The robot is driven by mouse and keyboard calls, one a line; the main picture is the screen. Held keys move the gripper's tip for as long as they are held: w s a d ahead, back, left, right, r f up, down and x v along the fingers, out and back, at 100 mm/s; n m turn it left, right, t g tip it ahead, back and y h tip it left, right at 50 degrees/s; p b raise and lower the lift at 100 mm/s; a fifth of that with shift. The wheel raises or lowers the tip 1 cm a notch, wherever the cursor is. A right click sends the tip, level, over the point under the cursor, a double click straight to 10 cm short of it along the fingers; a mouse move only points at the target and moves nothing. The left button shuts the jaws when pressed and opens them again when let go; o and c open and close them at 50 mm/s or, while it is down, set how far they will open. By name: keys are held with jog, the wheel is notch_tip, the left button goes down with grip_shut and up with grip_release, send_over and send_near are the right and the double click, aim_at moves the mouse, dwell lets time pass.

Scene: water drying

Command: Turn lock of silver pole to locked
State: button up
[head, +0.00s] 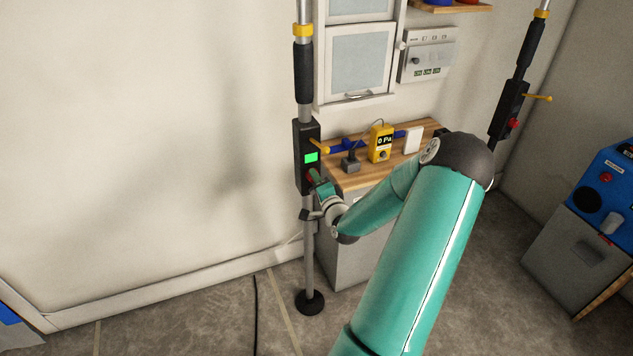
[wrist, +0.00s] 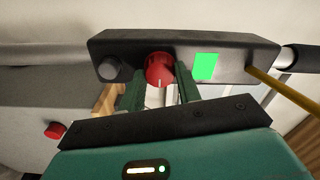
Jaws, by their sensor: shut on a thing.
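The silver pole (head: 308,250) stands upright left of the wooden-topped cabinet, on a round black foot. Its black lock box (head: 301,158) carries a lit green panel (head: 311,157), a yellow lever (head: 318,146) and a red knob (head: 311,176). In the wrist view the box (wrist: 130,45) lies across the picture, with the red knob (wrist: 160,68) left of the green panel (wrist: 205,66). My gripper (wrist: 160,85) has its two green fingers on either side of the red knob, shut on it. In the head view my gripper (head: 318,184) reaches the box from the lower right.
A second pole with a black box (head: 509,110) and yellow lever stands at the right. A yellow gauge (head: 381,143) reading 0 Pa sits on the wooden top (head: 350,178). A blue machine (head: 604,190) stands far right. The floor left of the pole is mostly clear.

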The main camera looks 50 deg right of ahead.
jog(key=shift+a, duration=0.1)
jog(key=o, duration=1)
jog(key=shift+c, duration=0.2)
jog(key=shift+s, duration=0.1)
jog(key=v, duration=1.3)
jog(key=shift+s+a, duration=0.15)
jog(key=shift+s, duration=0.1)
